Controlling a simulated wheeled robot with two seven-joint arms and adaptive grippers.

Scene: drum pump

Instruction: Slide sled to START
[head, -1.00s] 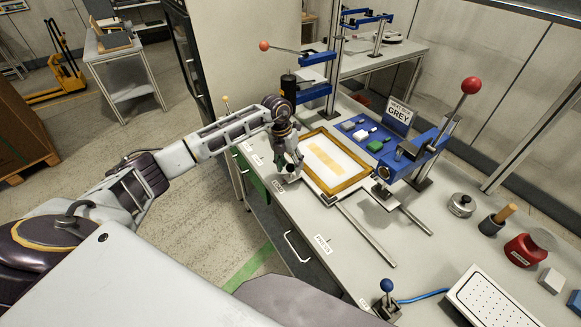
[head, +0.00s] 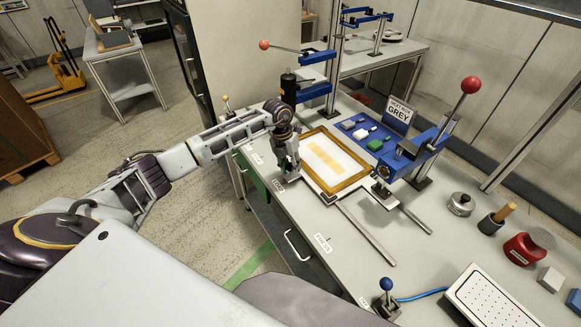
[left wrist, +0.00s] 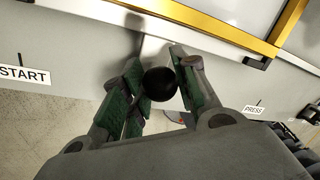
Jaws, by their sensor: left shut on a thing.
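The sled is a flat white plate with a gold-brown frame (head: 362,181) on the bench rails in the head view. Its frame also shows at the top right of the left wrist view (left wrist: 225,28). My left gripper (head: 287,168) is at the sled's near left side. In the left wrist view its green-padded fingers (left wrist: 158,88) are shut on a round black knob (left wrist: 159,84) at the sled's near edge. My right gripper is out of view.
A blue press with a red-ball lever (head: 471,86) stands right of the sled. Another blue stand with an orange-ball lever (head: 264,45) is behind the gripper. Bare rails (head: 366,235) run toward the front right. A blue-knobbed switch (head: 387,286) stands near the front edge.

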